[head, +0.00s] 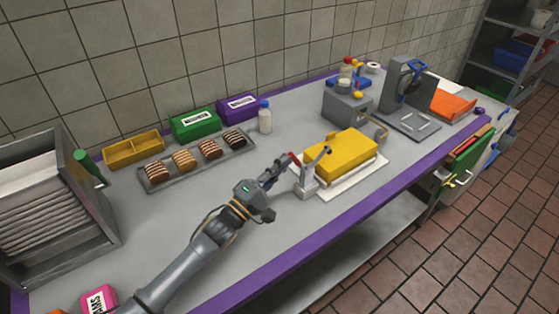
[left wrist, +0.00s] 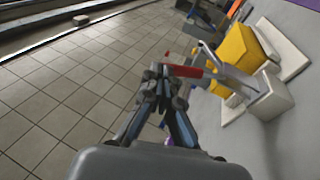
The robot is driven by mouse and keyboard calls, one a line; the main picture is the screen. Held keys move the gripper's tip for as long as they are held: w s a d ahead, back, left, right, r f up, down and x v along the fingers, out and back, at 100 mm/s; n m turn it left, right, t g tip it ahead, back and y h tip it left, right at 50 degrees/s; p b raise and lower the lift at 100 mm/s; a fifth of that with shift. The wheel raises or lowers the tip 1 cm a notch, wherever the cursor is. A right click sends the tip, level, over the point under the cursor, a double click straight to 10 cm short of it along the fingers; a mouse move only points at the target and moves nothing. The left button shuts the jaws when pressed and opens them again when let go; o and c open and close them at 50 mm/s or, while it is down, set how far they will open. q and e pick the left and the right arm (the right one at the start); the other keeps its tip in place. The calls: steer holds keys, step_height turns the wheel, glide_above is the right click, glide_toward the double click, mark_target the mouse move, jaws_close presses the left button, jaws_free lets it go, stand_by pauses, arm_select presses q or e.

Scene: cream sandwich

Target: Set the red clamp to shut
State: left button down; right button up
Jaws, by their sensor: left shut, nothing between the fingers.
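The clamp has a red handle (head: 295,159) and a grey metal body (head: 307,184). It stands at the near-left end of a yellow block (head: 341,154), which lies on a white board (head: 352,188). A grey clamp arm reaches toward the block. My left gripper (head: 281,167) is shut and empty, just left of the red handle. In the left wrist view the fingertips (left wrist: 157,73) meet the end of the red handle (left wrist: 184,71); I cannot tell whether they touch. There the handle sticks out from the clamp's base (left wrist: 271,99), away from the block. My right gripper is not in view.
A tray (head: 200,163) of several striped bars lies behind my left gripper, with green (head: 194,122) and purple (head: 238,107) boxes and a bottle (head: 265,117) beyond. A grey machine (head: 405,95) stands at the back right.

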mark_target(297, 161)
arm_select(q)
steer(key=shift+g+y, duration=0.4)
steer(key=shift+g, duration=0.4)
steer(key=shift+w+d+r+p, duration=0.75)
steer(key=shift+d+r, duration=0.1)
steer(key=shift+d, duration=0.2)
steer(key=shift+w+d+r+p, duration=0.7)
steer(key=shift+d+r, duration=0.1)
steer(key=shift+d, duration=0.3)
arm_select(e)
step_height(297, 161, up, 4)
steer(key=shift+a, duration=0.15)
arm_select(q)
steer(key=shift+w+r, duration=0.1)
steer(key=shift+r, duration=0.05)
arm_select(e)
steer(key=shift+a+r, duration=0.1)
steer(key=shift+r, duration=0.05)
